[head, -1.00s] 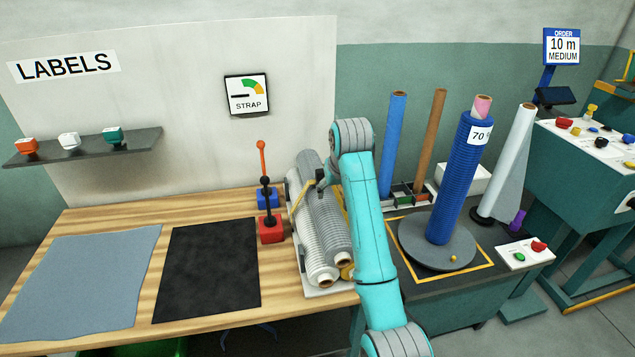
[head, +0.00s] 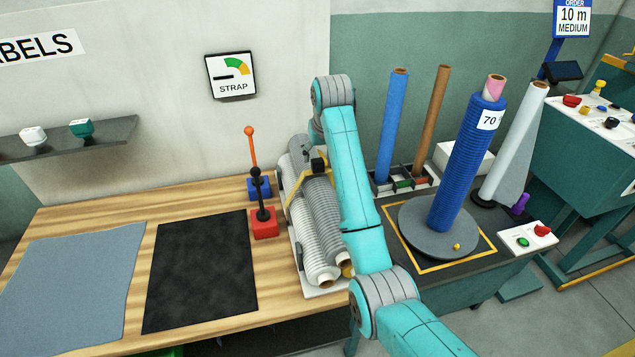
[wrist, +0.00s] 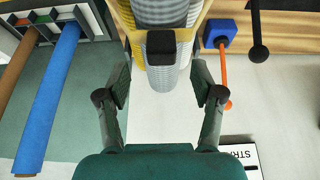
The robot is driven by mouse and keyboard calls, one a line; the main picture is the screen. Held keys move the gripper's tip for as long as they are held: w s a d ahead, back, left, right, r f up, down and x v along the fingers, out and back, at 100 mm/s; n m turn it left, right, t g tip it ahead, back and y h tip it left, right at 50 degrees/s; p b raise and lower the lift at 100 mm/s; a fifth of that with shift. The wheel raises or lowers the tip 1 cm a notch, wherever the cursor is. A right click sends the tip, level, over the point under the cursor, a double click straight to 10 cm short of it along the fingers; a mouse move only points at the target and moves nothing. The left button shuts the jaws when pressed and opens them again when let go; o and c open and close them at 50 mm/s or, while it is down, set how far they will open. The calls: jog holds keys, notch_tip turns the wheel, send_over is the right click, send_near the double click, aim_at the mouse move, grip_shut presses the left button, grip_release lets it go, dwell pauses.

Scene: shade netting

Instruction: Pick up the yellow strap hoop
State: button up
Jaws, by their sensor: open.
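The yellow strap hoop (head: 297,186) goes over the grey netting rolls (head: 321,228) lying on the bench, with a black block (head: 318,165) at its top. In the wrist view the black block (wrist: 162,46) shows between my fingers, towards the top of the picture, with yellow strap (wrist: 186,62) beside it. My gripper (wrist: 161,86) is open, one finger on each side of the block and rolls. I see no finger touching the hoop. In the head view my teal arm hides most of my gripper and part of the hoop.
A lever with a red base (head: 264,222) and one with a blue base (head: 259,188) stand left of the rolls. Upright blue (head: 392,125) and brown (head: 430,120) rolls stand to the right. A turntable (head: 440,228) holds a tall blue roll. The black mat (head: 198,265) is bare.

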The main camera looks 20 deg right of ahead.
aim_at(318, 161)
jog(key=shift+x, duration=2.55)
jog(key=shift+a, duration=0.1)
grip_shut()
